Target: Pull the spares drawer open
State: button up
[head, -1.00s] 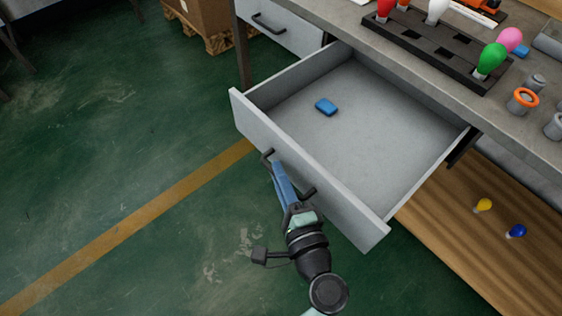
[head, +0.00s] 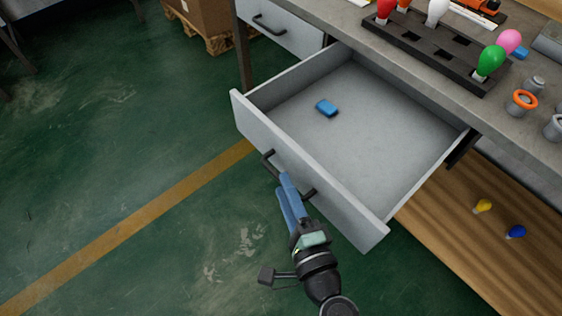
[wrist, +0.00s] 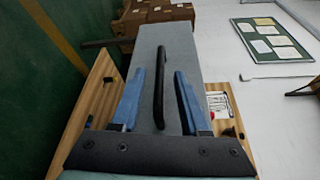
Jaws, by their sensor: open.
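The spares drawer (head: 315,170) stands pulled well out from under the workbench, with a blue block (head: 326,108) lying inside on its floor. Its black bar handle (head: 290,174) is on the grey front panel. My gripper (head: 284,188) is open, with its blue fingers close to the handle in the head view. In the wrist view the handle (wrist: 160,88) lies between the two spread fingers (wrist: 158,88), with gaps on both sides, and neither finger appears to touch it.
The workbench (head: 395,62) carries a black rack (head: 440,50) of coloured bulbs and grey sockets. A second closed drawer (head: 280,25) is at the left. A wooden lower shelf (head: 460,235) holds a yellow and a blue bulb. Green floor left of the drawer is clear.

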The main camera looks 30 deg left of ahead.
jog(key=p+v, duration=0.1)
jog(key=v, duration=0.8)
jog(key=shift+s+d, duration=0.2)
jog(key=shift+d, duration=0.05)
